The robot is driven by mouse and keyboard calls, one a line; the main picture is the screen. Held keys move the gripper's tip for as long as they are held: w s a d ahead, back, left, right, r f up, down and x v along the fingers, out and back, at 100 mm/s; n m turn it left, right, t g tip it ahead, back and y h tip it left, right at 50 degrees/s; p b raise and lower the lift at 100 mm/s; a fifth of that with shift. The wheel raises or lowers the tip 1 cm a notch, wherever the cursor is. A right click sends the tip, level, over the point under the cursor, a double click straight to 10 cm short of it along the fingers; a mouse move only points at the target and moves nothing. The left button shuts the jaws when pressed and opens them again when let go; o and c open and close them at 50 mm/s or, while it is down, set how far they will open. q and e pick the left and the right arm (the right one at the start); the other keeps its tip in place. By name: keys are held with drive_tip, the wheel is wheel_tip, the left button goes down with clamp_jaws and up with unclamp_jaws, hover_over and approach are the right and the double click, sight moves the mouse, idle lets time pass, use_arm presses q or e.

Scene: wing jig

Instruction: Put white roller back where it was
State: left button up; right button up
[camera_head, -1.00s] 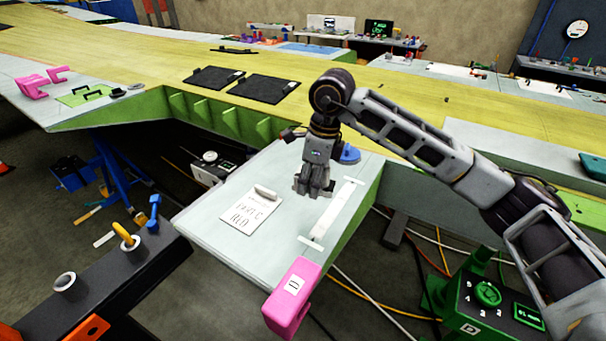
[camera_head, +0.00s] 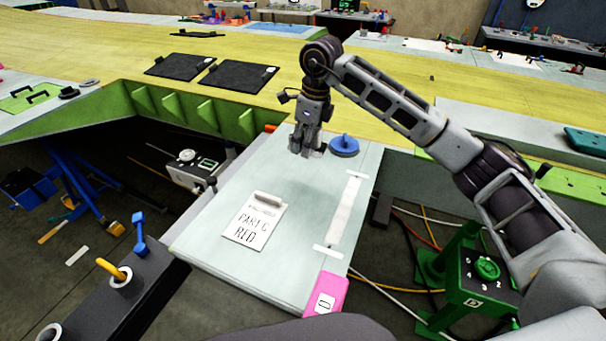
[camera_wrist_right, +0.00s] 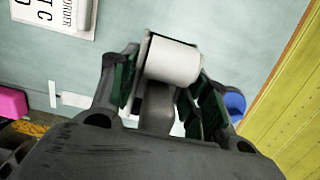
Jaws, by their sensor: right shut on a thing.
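The white roller (camera_wrist_right: 172,60) is between the fingers of my right gripper (camera_wrist_right: 165,85) in the right wrist view. In the head view the right gripper (camera_head: 306,150) points down above the far part of the pale panel, left of a blue round tool. I cannot make out the roller in the head view; the fingers hide it. A white strip with short cross marks at its ends (camera_head: 345,212) lies on the panel's right side. My left gripper is not in view.
The blue tool (camera_head: 344,147) stands close right of the gripper. A pink block (camera_head: 327,294) sits at the front corner. Black pads (camera_head: 240,77) lie on the yellow wing behind.

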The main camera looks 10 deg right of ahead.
drive_tip(key=shift+d, duration=0.1)
drive_tip(key=p, duration=0.1)
hover_over(305, 176)
drive_tip(key=f, duration=0.5)
drive_tip(key=shift+s+d, duration=0.15)
drive_tip(key=shift+s, duration=0.05)
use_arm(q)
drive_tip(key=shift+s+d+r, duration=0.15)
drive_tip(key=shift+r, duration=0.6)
use_arm(e)
drive_tip(key=shift+f, duration=0.6)
drive_tip(key=shift+f+p, duration=0.75)
drive_tip(key=shift+f, duration=1.1)
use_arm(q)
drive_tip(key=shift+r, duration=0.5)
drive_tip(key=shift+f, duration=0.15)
use_arm(e)
drive_tip(key=shift+f, duration=0.15)
drive_tip(key=o, duration=1)
